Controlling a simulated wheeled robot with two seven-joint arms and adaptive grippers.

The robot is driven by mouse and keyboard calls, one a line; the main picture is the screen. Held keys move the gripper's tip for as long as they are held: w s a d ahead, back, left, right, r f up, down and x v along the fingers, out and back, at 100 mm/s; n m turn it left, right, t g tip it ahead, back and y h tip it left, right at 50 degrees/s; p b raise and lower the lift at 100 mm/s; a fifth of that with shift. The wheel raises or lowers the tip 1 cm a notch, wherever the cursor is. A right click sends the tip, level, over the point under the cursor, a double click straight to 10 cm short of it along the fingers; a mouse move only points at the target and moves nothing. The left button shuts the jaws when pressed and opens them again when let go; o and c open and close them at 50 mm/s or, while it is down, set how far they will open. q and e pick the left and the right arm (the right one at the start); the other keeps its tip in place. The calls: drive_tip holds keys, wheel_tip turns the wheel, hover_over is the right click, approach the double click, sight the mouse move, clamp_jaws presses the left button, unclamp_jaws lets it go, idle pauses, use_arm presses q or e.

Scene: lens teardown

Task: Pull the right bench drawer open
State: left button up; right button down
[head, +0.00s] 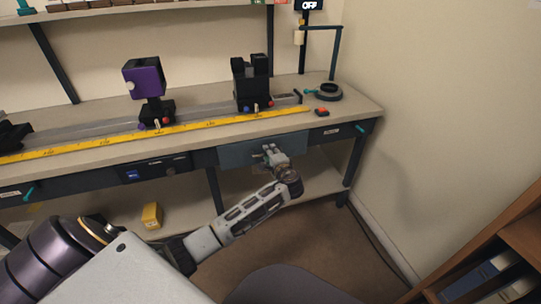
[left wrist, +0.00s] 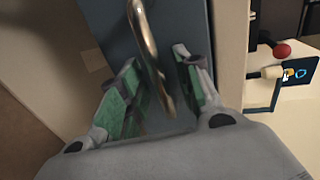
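The blue-grey drawer front (head: 235,157) is under the right part of the bench; it also fills the middle of the left wrist view (left wrist: 190,20). Whether it stands out from the bench is hard to tell. Its curved metal handle (left wrist: 147,35) shows in the left wrist view. My left gripper (head: 268,153) is at the drawer front. In the left wrist view its green-padded fingers (left wrist: 158,92) are apart, one on each side of the handle, with gaps visible. My right gripper is not in view.
The bench top (head: 352,108) carries a rail with a yellow ruler (head: 200,125), a purple block (head: 144,78) on a carriage and a black holder (head: 252,88). A yellow box (head: 152,215) is on the lower shelf. A bookcase (head: 520,238) stands at right. Floor before the drawer is clear.

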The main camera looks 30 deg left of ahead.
use_arm(q)
clamp_jaws()
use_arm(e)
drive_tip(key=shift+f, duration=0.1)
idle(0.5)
